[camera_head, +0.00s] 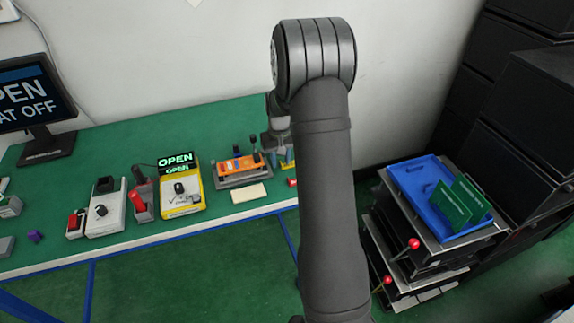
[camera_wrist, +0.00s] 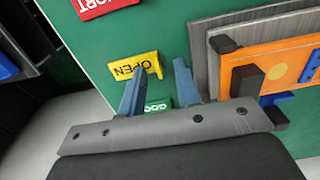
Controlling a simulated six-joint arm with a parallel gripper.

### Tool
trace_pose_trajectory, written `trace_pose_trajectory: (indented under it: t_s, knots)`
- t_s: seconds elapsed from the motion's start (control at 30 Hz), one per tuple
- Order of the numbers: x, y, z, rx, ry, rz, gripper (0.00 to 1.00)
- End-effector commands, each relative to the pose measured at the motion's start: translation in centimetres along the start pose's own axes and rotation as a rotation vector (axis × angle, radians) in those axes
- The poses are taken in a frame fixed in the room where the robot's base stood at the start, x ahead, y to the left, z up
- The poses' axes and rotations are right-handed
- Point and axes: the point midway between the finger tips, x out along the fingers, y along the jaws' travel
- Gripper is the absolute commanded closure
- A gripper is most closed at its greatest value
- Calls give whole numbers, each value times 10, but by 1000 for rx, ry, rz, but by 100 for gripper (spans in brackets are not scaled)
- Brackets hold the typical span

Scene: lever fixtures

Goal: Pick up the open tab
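The open tab (camera_wrist: 122,68) is a small yellow plate with upside-down "OPEN" lettering, lying on the green table in the wrist view. My gripper (camera_wrist: 160,68) is open, with its two blue fingers apart and nothing seen held between them. The left fingertip overlaps the tab's lower edge in the picture, and the tab's right end reaches into the gap. Whether they touch cannot be told. In the head view my arm hides most of the gripper; its blue fingers (camera_head: 282,157) show just left of the arm.
A green "GOOD" tab (camera_wrist: 157,105) lies partly hidden behind the fingers, and a red tab (camera_wrist: 104,6) lies beyond. An orange fixture on a grey plate (camera_wrist: 205,62) stands close on the right. The head view shows a yellow tester (camera_head: 181,207) and a blue tray (camera_head: 420,200).

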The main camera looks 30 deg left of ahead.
Motion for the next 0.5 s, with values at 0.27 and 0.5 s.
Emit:
trace_pose_trajectory:
  t_s: [0.27,0.5]
  knots:
    - [-1,0,0,0,0,0,100]
    - [-1,0,0,0,0,0,100]
